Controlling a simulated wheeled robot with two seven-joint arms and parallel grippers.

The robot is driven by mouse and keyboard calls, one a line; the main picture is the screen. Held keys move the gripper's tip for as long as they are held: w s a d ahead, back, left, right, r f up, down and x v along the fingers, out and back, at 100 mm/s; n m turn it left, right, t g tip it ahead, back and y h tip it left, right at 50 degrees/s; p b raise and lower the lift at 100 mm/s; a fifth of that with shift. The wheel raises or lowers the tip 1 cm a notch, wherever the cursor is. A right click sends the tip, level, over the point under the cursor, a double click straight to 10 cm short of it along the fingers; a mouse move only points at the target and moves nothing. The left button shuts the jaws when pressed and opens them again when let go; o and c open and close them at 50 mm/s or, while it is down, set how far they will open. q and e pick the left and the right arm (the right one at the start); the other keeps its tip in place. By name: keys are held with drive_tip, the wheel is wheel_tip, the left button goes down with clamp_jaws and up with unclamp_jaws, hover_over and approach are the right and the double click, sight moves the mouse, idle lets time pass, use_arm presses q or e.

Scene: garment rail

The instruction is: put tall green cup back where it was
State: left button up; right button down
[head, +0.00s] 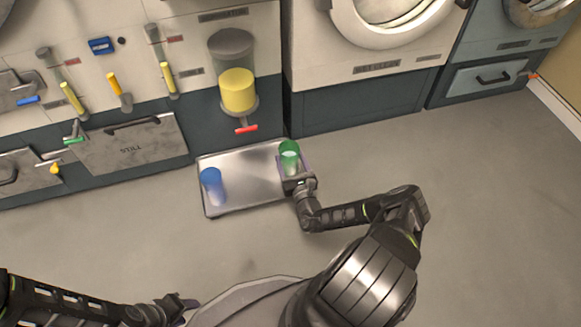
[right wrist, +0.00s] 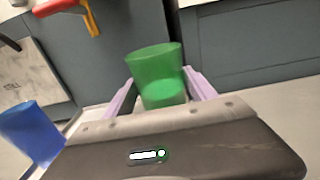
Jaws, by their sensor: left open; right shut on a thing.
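The tall green cup (head: 289,157) is at the right end of a metal tray (head: 240,162), upright or nearly so. My right gripper (head: 291,176) is shut on it; in the right wrist view the cup (right wrist: 156,75) sits between the two pale purple fingers (right wrist: 160,98). The cup looks see-through, with a lighter green lower part. Its base is hidden by the gripper, so I cannot tell whether it touches the tray. My left gripper (head: 180,305) is open at the bottom left, far from the tray.
A blue cup (head: 211,186) stands on the tray's left part; it also shows in the right wrist view (right wrist: 35,132). A dispenser with yellow contents (head: 238,90) and a red tap (head: 246,128) is on the cabinet behind. The tray's middle is clear.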

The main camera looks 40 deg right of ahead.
sight(292, 171)
wheel_tip(292, 171, down, 4)
drive_tip(key=shift+r+b, duration=0.1)
drive_tip(key=shift+b, duration=1.05)
drive_tip(key=shift+r, duration=0.1)
drive_tip(key=shift+c, duration=1.4)
unclamp_jaws()
drive_tip(key=shift+f, duration=0.2)
